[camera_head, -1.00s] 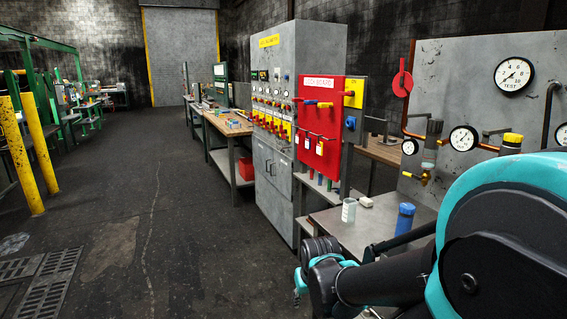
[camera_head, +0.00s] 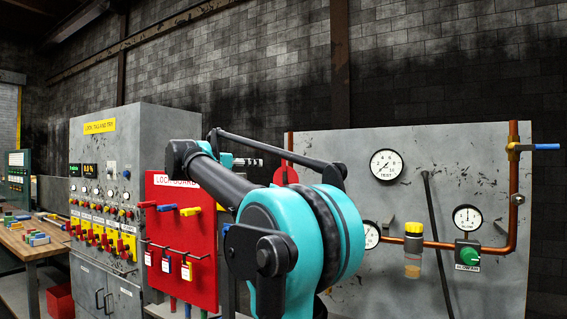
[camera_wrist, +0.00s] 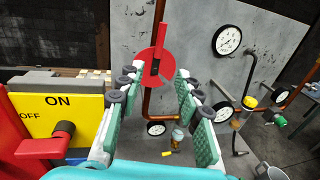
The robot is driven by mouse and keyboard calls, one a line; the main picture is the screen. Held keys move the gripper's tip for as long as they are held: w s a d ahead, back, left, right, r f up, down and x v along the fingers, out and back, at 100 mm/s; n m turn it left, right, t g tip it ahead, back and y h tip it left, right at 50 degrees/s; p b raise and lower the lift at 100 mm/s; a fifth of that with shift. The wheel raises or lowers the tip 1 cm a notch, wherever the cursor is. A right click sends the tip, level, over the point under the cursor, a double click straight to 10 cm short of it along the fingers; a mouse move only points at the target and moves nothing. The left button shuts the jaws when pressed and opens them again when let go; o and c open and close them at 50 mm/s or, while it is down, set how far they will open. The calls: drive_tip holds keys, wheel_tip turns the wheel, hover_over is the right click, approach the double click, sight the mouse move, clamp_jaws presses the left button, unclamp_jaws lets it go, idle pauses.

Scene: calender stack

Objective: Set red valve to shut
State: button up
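The red valve (camera_wrist: 156,66) is a round red disc with a straight handle on a copper pipe. In the wrist view its handle points up, along the pipe. In the head view the red valve (camera_head: 287,174) shows small, with my arm covering part of its surroundings. My gripper (camera_wrist: 156,76) is open and empty, its green-padded fingers spread to the left and right of the valve in the wrist view. The valve appears beyond the fingertips; I see no contact, and the exact distance is unclear.
A yellow ON/OFF box (camera_wrist: 62,112) is close on the left in the wrist view. The red lock board (camera_head: 190,235) stands left of the grey gauge panel (camera_head: 490,185). Gauges, a black hose (camera_head: 436,240) and a yellow-capped glass cup (camera_head: 413,250) crowd the panel.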

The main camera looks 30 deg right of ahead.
drive_tip(key=shift+n, duration=0.3)
drive_tip(key=x, duration=0.5)
drive_tip(key=r+x, duration=0.1)
drive_tip(key=x, duration=0.5)
drive_tip(key=r+x, duration=0.1)
drive_tip(key=x, duration=0.5)
drive_tip(key=shift+w+d, duration=0.1)
drive_tip(key=shift+d, duration=0.05)
clamp_jaws()
